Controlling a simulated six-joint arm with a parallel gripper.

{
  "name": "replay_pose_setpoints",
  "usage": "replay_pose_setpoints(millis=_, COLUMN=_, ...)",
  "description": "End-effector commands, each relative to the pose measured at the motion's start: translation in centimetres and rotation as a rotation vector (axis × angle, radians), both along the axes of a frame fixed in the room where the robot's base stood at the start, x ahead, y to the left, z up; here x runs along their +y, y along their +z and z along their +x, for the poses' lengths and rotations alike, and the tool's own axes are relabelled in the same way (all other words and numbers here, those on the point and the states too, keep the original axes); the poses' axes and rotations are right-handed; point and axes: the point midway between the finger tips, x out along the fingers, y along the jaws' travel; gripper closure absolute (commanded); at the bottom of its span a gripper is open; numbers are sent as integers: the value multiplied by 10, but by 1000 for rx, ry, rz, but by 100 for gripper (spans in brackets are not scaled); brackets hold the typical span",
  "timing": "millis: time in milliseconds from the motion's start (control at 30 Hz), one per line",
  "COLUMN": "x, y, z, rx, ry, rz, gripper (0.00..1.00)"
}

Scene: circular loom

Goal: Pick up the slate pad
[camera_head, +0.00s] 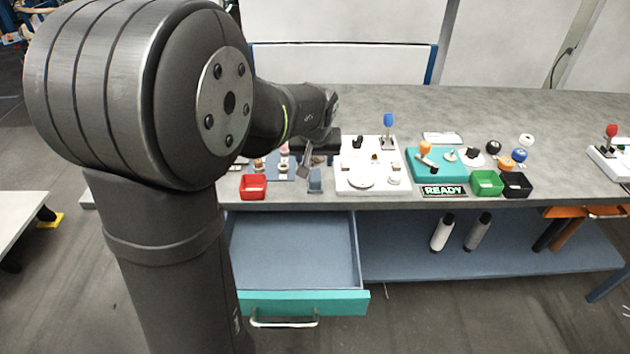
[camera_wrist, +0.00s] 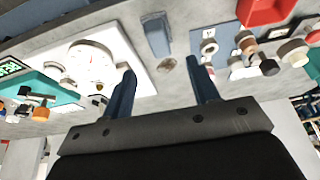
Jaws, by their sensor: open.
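The slate pad (camera_head: 315,181) is a small blue-grey block near the table's front edge, between the red bin and the white panel. It also shows in the wrist view (camera_wrist: 157,36), at upper centre. My gripper (camera_wrist: 163,67) is open, with its two blue-grey fingers apart and nothing between them. The pad lies beyond the fingertips in the wrist view, roughly in line with the gap and apart from them. In the head view my gripper (camera_head: 307,158) hangs just behind and above the pad, partly hidden by my arm.
A red bin (camera_head: 253,187) and a blue-grey board (camera_head: 296,173) with several knobs lie left of the pad. A white panel (camera_head: 348,188) with a dial stands close right. Further right are a teal box (camera_head: 450,171) and green and black bins. An open drawer (camera_head: 308,301) juts out below.

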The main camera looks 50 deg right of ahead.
Motion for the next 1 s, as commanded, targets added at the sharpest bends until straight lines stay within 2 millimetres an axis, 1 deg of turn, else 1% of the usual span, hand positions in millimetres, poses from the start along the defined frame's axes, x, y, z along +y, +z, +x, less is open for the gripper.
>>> replay_pose_setpoints(millis=33, x=-2, y=-11, z=3, rx=2, ry=1, rz=5, gripper=45)
replay_pose_setpoints(millis=100, x=-5, y=-22, z=6, rx=2, ry=1, rz=4, gripper=45)
replay_pose_setpoints(millis=233, x=-10, y=-35, z=11, rx=0, ry=-1, rz=2, gripper=45)
replay_pose_setpoints(millis=433, x=-13, y=-45, z=14, rx=0, ry=-1, rz=2, gripper=45)
replay_pose_setpoints(millis=700, x=-24, y=-79, z=23, rx=0, ry=-1, rz=2, gripper=45)
replay_pose_setpoints(millis=833, x=-27, y=-87, z=25, rx=0, ry=-1, rz=2, gripper=45)
replay_pose_setpoints(millis=1000, x=-27, y=-88, z=26, rx=0, ry=-1, rz=0, gripper=45)
